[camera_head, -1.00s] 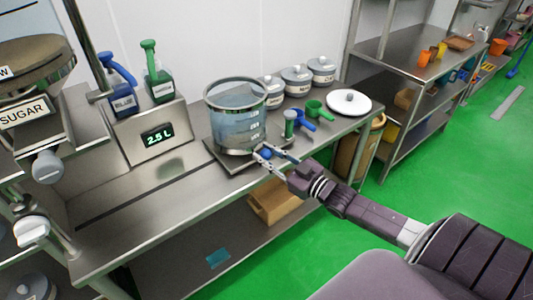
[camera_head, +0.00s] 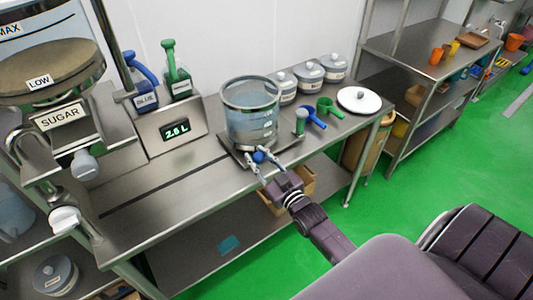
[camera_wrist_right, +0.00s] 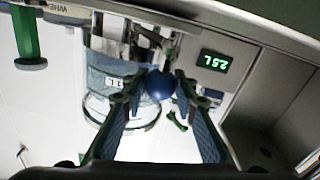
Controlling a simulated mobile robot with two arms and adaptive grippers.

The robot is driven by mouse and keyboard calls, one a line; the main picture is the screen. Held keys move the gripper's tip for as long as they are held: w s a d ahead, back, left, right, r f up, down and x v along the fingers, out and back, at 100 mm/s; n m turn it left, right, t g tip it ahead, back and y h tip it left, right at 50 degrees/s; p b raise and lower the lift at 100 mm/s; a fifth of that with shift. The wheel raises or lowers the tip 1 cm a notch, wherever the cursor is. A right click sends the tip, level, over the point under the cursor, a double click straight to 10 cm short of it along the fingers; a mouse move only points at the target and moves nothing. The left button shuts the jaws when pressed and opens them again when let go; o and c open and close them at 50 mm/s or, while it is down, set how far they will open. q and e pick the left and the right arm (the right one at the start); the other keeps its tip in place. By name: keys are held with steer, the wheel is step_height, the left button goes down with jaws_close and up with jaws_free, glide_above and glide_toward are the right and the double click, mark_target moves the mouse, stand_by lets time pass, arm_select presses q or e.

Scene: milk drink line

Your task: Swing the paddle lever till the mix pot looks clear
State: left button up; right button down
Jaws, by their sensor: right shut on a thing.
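The mix pot (camera_head: 250,112) is a clear, graduated vessel on a dark base at the middle of the steel bench. It holds pale blue-grey liquid. The paddle lever's blue ball knob (camera_head: 259,157) is at the pot's front, low by the base. My right gripper (camera_head: 261,165) is shut on this knob from the front. In the right wrist view the blue knob (camera_wrist_right: 160,85) sits between the fingertips, with the pot (camera_wrist_right: 110,78) behind it. The lever's rod is mostly hidden by the fingers. My left gripper is not in view.
A lit green readout (camera_head: 176,131) stands left of the pot, with blue and green dispensers behind it. A sugar hopper (camera_head: 58,80) is at far left. Green and blue scoops (camera_head: 312,117), lidded tins (camera_head: 309,72) and a white lid (camera_head: 358,101) lie right of the pot.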

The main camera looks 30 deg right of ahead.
steer(key=shift+w+a, duration=0.3)
steer(key=shift+a, duration=0.25)
steer(key=shift+w+a, duration=0.25)
steer(key=shift+a, duration=0.3)
steer(key=shift+a+f, duration=0.1)
steer(key=c, duration=1.5)
jaws_free()
steer(key=shift+c, duration=0.2)
steer(key=shift+s, duration=0.3)
steer(key=s, duration=1.1)
steer(key=shift+s, duration=0.25)
steer(key=shift+a, duration=0.1)
